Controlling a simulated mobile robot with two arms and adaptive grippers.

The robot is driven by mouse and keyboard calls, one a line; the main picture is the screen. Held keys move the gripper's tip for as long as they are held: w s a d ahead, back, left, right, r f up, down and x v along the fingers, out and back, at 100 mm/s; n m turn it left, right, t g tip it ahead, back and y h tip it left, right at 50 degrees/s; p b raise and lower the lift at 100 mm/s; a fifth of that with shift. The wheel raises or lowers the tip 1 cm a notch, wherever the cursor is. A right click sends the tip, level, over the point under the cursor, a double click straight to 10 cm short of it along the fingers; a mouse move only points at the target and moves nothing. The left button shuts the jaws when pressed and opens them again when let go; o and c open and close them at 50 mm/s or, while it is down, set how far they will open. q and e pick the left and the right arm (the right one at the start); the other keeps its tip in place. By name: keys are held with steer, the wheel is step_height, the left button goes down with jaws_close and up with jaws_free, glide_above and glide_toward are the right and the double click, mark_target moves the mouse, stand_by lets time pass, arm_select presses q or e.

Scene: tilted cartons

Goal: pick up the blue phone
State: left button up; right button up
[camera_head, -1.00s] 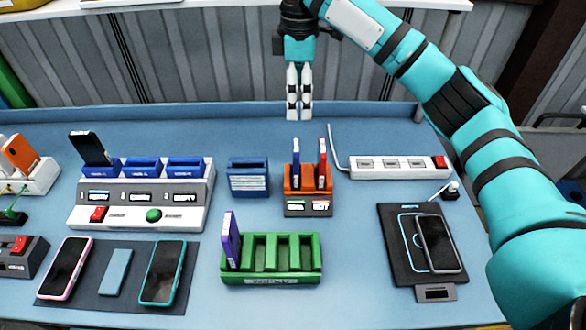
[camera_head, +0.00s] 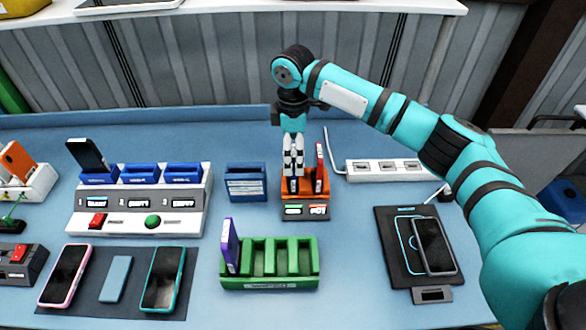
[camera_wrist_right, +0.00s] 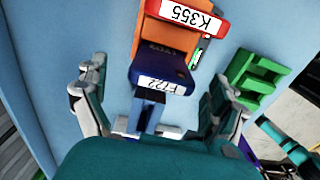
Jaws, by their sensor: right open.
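An orange two-slot holder (camera_head: 307,210) stands at the middle of the table and holds two upright phones. The blue phone (camera_wrist_right: 165,75), with a white label, stands in one slot; a red phone (camera_head: 319,160) labelled K355 (camera_wrist_right: 192,17) stands in the other. My right gripper (camera_head: 293,172) is over the holder's left slot and hides most of the blue phone in the head view. In the right wrist view my right gripper (camera_wrist_right: 152,100) is open, with a finger on each side of the blue phone and gaps visible. My left gripper is not in view.
A green rack (camera_head: 270,270) with a purple phone (camera_head: 229,245) stands in front. A blue box (camera_head: 246,183) is left of the holder. A white power strip (camera_head: 385,170) and a dark pad with a phone (camera_head: 433,246) are at right.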

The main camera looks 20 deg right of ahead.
step_height(320, 180, down, 4)
steer(key=shift+s+f+p, duration=0.1)
steer(key=shift+p, duration=0.5)
steer(key=c, duration=1.1)
steer(key=shift+o, duration=0.2)
